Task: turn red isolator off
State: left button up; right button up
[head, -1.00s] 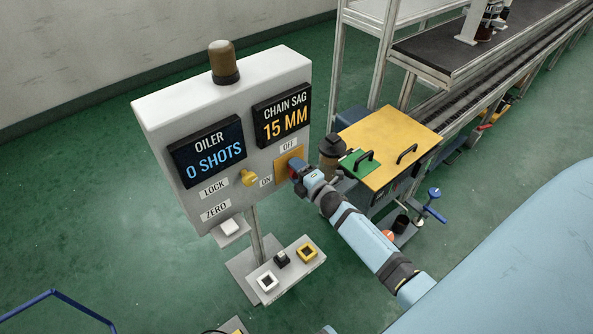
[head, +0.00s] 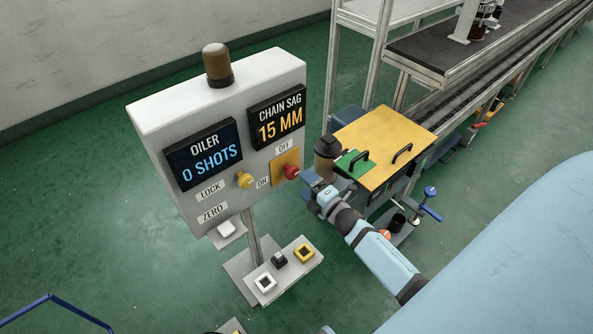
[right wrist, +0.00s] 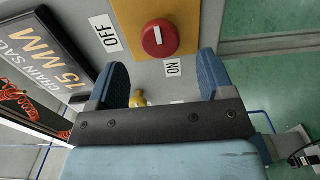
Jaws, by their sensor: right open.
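The red isolator (head: 291,171) is a round red knob on a yellow plate (head: 282,158) at the right side of the panel face. The OFF label (head: 284,146) is above it and the ON label (head: 263,183) is to its left. In the right wrist view the isolator (right wrist: 160,39) shows a white bar; the bar lies roughly along the direction of the ON label (right wrist: 173,68). My right gripper (head: 310,181) is just right of the knob, apart from it. Its blue fingers (right wrist: 163,68) are spread and empty. My left gripper is not in view.
The white panel (head: 215,110) carries an OILER display (head: 205,155), a CHAIN SAG display (head: 278,114) and a yellow lock knob (head: 244,180). A pedestal with buttons (head: 283,268) stands below. A yellow-topped box (head: 385,135) is close right of my right gripper.

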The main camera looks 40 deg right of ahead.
jog(key=s, duration=0.6)
jog(key=shift+s+d, duration=0.3)
jog(key=shift+s, duration=0.1)
